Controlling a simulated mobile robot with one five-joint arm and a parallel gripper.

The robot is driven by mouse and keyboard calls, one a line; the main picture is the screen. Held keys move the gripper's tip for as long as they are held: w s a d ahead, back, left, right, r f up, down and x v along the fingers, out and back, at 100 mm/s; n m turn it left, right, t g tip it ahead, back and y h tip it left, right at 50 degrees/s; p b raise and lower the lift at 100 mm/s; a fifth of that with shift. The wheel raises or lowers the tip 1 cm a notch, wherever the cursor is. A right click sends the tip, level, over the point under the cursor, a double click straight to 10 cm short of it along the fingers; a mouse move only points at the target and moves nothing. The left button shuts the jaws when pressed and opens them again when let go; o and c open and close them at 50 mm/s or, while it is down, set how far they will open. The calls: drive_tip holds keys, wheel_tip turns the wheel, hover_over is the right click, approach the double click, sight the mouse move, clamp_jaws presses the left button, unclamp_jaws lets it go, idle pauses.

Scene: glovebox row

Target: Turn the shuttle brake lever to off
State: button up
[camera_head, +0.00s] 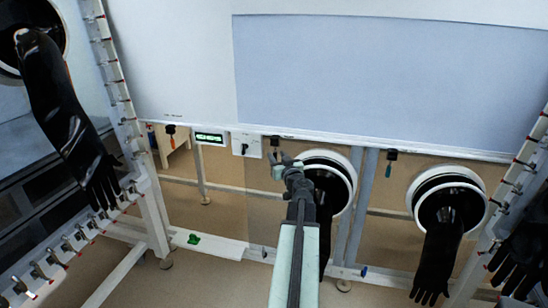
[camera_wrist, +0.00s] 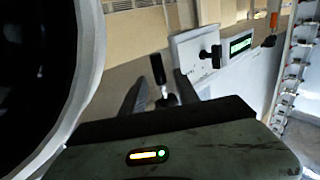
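My gripper (camera_head: 281,160) is up at the front panel, just left of the middle glove port, with its two fingers apart. In the wrist view a black-handled lever (camera_wrist: 158,69) on a small metal pivot stands between the fingers (camera_wrist: 160,92); I cannot tell whether either finger touches it. In the head view the black mount of this lever (camera_head: 275,141) shows just above the fingertips, and the rest is partly hidden by the gripper. No readable label shows which lever is the shuttle brake.
Left of the gripper are a white switch plate (camera_head: 245,145) with a black knob and a green-lit display (camera_head: 209,138). An orange-handled lever (camera_head: 171,131) and a teal-handled lever (camera_head: 390,158) hang farther off. The middle port ring (camera_head: 342,165) is close on the right.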

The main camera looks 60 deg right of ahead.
clamp_jaws()
idle(1.3)
